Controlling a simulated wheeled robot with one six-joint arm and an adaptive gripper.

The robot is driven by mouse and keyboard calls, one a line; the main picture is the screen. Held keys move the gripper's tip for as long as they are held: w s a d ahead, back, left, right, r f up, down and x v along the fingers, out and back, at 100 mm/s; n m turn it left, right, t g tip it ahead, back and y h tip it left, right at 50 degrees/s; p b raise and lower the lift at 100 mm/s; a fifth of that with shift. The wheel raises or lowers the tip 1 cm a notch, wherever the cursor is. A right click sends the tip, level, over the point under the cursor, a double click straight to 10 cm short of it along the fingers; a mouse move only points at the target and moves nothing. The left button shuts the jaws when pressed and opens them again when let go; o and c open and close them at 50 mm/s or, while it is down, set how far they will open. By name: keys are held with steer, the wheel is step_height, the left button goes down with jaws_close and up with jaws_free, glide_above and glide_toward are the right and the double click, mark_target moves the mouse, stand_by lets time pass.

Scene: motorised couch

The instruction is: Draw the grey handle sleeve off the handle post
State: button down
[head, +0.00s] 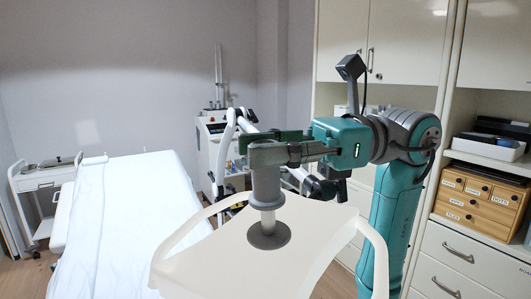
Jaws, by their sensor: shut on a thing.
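The grey handle sleeve (267,190) is an upright cylinder in the middle of the head view. My gripper (268,152) reaches in from the right and is shut on the sleeve's upper part, which its fingers partly hide. Below the sleeve's lower end a short length of the paler handle post (268,220) shows. The post stands on a round dark grey base (269,238) on a white panel. The sleeve is in line above the post and clear of the base. How much post is inside the sleeve is hidden.
The white panel (215,262) has curved white rails on both sides. A couch with a white sheet (135,215) lies to the left, a small trolley (45,185) beyond it. A white equipment cart (208,135) stands behind. Cabinets and a wooden drawer box (480,198) are at right.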

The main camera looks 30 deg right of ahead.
steer(key=shift+s+a+r, duration=0.1)
steer(key=shift+a+r, duration=0.05)
steer(key=shift+r, duration=1.55)
steer(key=shift+r, duration=3.5)
